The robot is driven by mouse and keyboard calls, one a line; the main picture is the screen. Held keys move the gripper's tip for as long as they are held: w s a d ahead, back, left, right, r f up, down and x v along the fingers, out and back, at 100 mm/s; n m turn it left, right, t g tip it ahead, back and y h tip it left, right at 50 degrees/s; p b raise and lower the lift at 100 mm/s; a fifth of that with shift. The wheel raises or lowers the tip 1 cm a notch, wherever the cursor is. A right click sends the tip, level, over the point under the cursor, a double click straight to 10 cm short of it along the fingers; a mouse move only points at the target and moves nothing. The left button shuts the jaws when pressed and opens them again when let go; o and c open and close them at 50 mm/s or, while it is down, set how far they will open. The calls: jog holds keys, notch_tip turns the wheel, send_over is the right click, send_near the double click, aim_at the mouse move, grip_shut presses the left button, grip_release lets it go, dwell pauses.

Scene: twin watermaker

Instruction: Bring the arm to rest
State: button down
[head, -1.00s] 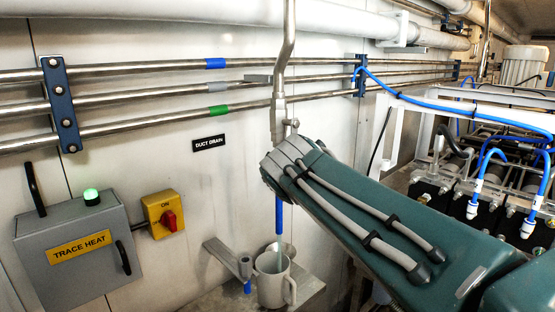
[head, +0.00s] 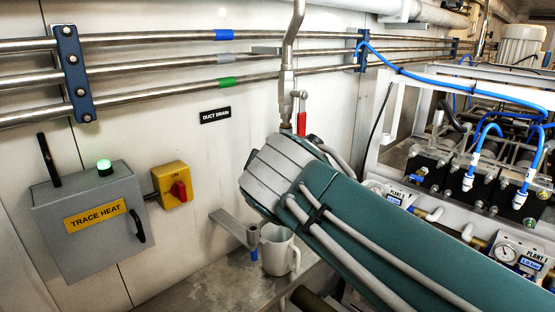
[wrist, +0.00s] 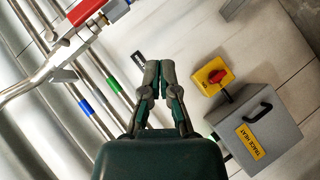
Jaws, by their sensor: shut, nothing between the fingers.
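My arm (head: 330,215) reaches in from the lower right in the head view, its grey end in front of the drain pipe (head: 290,50). My gripper's fingers are hidden there. In the wrist view my gripper (wrist: 160,64) is shut and empty, its fingertips together in front of the wall. Nothing touches the fingertips in that view.
A white mug (head: 279,251) stands on the metal shelf (head: 190,275) just below my arm's end. A red valve handle (head: 302,122) is close behind the arm. The trace heat box (head: 90,225) and yellow switch (head: 172,186) are left. Pump machinery (head: 450,165) is right.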

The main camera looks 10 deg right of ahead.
jog(key=s+d+f+m+g, duration=0.2)
jog(key=s+f+m, duration=0.2)
jog(key=f, duration=0.3)
jog(key=s+d+f+m+g, duration=0.3)
jog(key=s+f, duration=0.4)
jog(key=s+d+f+m+g+y, duration=0.1)
jog(key=s+d+f+m+g, duration=0.1)
jog(key=s+f, duration=0.4)
jog(key=d+f+m, duration=0.1)
jog(key=m, duration=0.1)
jog(key=shift+d+m+g, duration=0.25)
jog(key=shift+m+g, duration=0.05)
